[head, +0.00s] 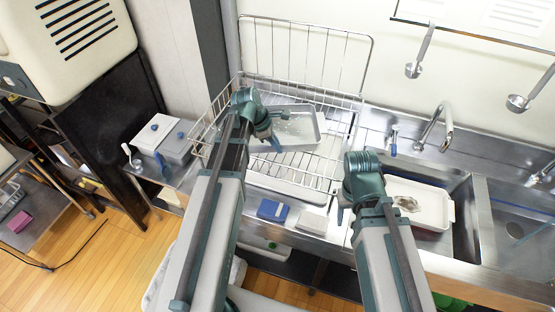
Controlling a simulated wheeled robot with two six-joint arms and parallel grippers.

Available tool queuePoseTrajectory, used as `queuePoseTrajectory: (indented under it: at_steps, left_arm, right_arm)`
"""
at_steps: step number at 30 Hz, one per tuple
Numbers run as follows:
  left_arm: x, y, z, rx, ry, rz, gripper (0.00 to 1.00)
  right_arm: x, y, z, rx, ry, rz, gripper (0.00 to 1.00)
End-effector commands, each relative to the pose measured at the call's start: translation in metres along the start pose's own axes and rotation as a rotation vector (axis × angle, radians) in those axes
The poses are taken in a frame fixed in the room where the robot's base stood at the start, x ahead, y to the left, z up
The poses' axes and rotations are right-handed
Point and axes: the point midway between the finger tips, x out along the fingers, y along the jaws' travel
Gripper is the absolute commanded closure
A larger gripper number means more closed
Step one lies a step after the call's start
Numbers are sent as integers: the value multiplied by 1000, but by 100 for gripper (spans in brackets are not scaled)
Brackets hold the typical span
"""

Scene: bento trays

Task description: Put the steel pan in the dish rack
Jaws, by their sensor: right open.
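The steel pan (301,142), a shallow grey rectangular pan, is in the wire dish rack (335,178), lying slightly tilted. Some small pale bits or glints show inside it. My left gripper (272,140) is at the pan's left end, with a blue fingertip pointing down by its wall. Whether its jaws are closed on the pan I cannot tell. My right gripper (343,208) is open, low at the front right of the rack, mostly hidden behind its own wrist. It is apart from the pan.
A blue box (272,209) and a white block (312,221) lie on the counter's front edge. A tap (437,125) stands behind the sink. Ladles hang on the wall.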

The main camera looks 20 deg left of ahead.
Motion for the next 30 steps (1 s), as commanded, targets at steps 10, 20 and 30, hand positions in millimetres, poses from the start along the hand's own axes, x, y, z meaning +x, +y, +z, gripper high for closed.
queuePoseTrajectory:
  at_steps: [10, 20, 30]
  left_arm:
    - [14, -1, -6, 1, -1, 1, 100]
    - [40, -4, -16, 1, -1, 1, 100]
    - [41, -4, -17, 1, -1, 1, 100]
  right_arm:
    - [15, -1, -1, -3, 0, 1, 43]
    - [43, -4, -2, -6, 0, 1, 43]
    - [45, -4, -3, -6, 0, 1, 43]
